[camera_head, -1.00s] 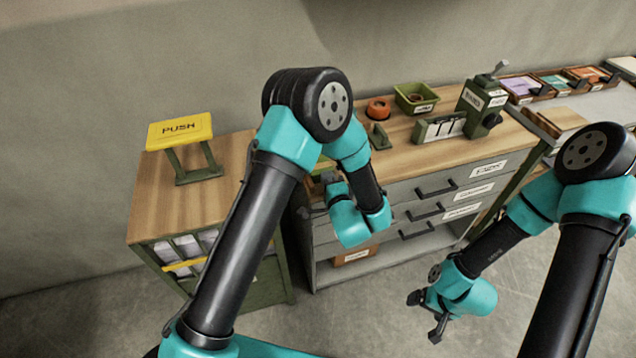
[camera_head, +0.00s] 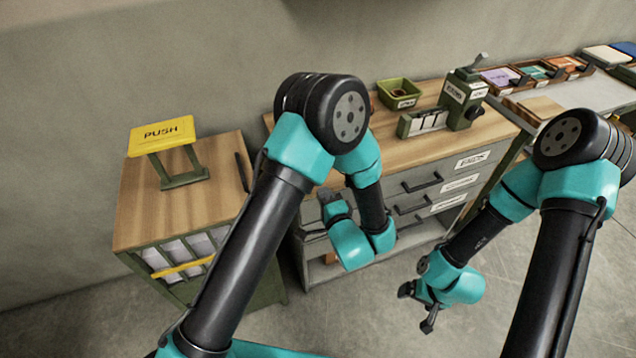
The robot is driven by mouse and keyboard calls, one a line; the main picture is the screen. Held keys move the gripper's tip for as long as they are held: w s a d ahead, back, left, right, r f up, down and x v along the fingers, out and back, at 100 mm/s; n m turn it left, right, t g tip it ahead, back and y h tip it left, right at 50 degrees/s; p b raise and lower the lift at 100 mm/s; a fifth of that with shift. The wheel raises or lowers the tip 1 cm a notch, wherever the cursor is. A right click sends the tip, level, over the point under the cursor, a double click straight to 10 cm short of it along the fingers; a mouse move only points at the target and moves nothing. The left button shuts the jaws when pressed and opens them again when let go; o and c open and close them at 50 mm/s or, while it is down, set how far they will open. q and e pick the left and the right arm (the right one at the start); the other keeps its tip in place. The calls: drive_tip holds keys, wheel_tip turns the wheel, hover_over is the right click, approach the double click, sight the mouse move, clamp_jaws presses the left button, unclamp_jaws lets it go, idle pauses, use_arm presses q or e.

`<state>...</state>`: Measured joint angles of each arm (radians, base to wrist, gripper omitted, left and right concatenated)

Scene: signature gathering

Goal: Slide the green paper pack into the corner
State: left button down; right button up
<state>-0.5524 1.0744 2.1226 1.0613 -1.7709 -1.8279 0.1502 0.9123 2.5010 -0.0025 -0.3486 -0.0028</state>
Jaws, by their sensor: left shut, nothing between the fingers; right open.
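A green paper pack (camera_head: 533,72) lies in the middle one of a row of wooden trays at the far back right, between a purple pack and an orange pack. It is small in view, and I cannot make out a particular corner there. My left gripper (camera_head: 311,228) is in front of the drawer cabinet, partly hidden by my own arm. It is shut and holds nothing.
A wooden-topped drawer cabinet (camera_head: 428,180) carries a stamping device (camera_head: 462,97) and an olive bin (camera_head: 399,94). A yellow PUSH sign (camera_head: 161,133) stands on the left cabinet. A grey table (camera_head: 596,93) bears the trays. Open floor lies in front.

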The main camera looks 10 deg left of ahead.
use_arm(q)
drive_tip(key=v, duration=0.6)
drive_tip(key=shift+s, duration=0.2)
drive_tip(key=shift+d, duration=0.1)
